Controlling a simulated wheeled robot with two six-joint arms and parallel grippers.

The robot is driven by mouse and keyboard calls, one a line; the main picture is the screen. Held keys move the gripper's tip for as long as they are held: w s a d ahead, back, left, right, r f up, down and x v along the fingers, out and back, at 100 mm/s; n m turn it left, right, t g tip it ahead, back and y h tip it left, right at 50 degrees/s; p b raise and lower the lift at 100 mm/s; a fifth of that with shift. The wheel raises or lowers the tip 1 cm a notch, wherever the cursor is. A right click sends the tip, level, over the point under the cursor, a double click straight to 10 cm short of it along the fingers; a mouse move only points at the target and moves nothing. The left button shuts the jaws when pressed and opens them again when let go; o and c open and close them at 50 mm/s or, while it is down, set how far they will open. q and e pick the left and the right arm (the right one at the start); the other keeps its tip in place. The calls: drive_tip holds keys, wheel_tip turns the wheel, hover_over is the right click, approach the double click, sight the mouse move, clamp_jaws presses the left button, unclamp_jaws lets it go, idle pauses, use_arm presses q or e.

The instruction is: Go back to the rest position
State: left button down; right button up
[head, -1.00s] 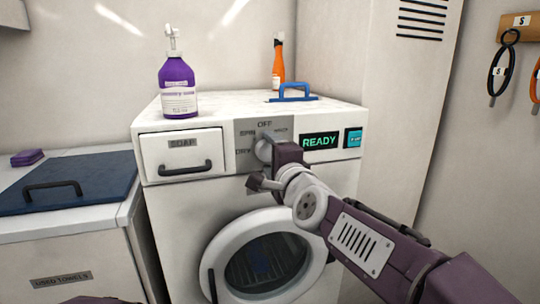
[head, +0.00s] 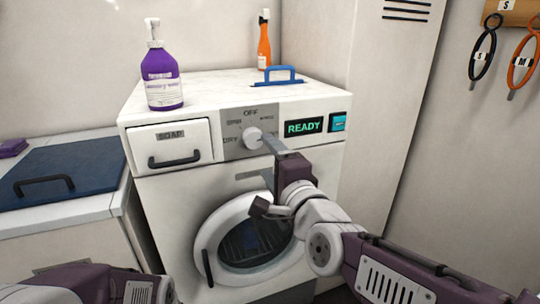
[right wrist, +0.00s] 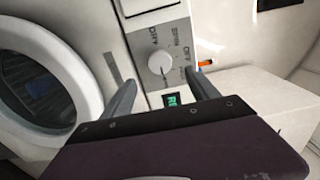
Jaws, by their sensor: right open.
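My right gripper (head: 268,160) is open and empty in front of the washer's control panel, just below and right of the white dial (head: 252,138). In the right wrist view, my right gripper (right wrist: 163,92) has its two fingers spread wide, with the dial (right wrist: 161,62) beyond and between them. The dial appears clear of both fingers. Part of my left arm shows at the bottom left of the head view, but its gripper is out of view.
The washer (head: 165,195) has a shut soap drawer (head: 175,141), a round door (head: 207,240) and a READY display (head: 304,127). A purple bottle (head: 161,80), orange bottle (head: 264,45) and blue handled item (head: 278,83) stand on top. A blue lid (head: 70,170) lies left.

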drive_tip(key=shift+w+d, duration=0.1)
drive_tip(key=w+d+f+g+h, duration=0.1)
drive_tip(key=d+f+g+h, duration=0.3)
drive_tip(key=f, duration=0.6)
drive_tip(key=w+d+f+g+h, duration=0.1)
drive_tip(key=w+d+f, duration=0.1)
drive_tip(key=d+f, duration=0.6)
drive_tip(key=s+d+f+n+g, duration=0.3)
drive_tip(key=s+f+n+g, duration=0.95)
drive_tip(key=s+f, duration=0.8)
wheel_tip(320, 180, up, 30)
drive_tip(key=n+t+p, duration=0.1)
drive_tip(key=n+p, duration=0.1)
drive_tip(key=p, duration=2.7)
drive_tip(key=shift+s, duration=0.2)
drive_tip(key=shift+t, duration=0.25)
